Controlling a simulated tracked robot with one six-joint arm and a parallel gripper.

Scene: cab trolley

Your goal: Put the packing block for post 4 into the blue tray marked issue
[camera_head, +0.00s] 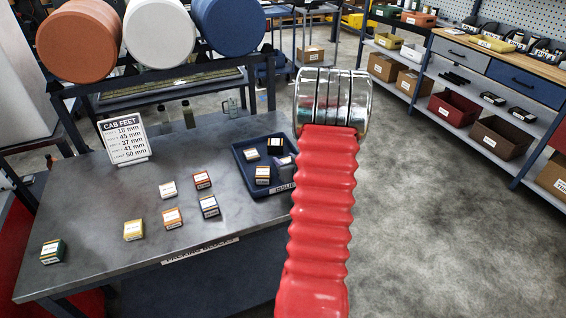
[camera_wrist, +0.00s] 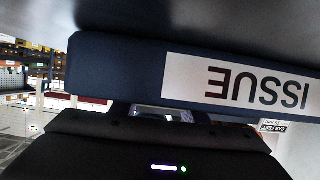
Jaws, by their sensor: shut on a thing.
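The blue tray marked issue (camera_head: 240,161) stands on the bench in the head view, with several small labelled blocks (camera_head: 262,175) in it. In the wrist view the blue tray wall (camera_wrist: 115,70) is very close, its ISSUE label upside down. My gripper (camera_wrist: 158,112) is at the bottom of the wrist view, right by that wall. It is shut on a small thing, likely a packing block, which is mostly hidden. In the head view my red arm covers the gripper. The CAB FEET sign (camera_head: 124,138) lists millimetre sizes. I cannot read the block labels.
More blocks stand on the bench (camera_head: 95,205) left of the tray: green (camera_head: 52,251), yellow (camera_head: 133,230), orange (camera_head: 172,218), blue (camera_head: 209,206), red (camera_head: 202,179) and white (camera_head: 168,190). Shelves with bins (camera_head: 453,108) stand right, across open floor.

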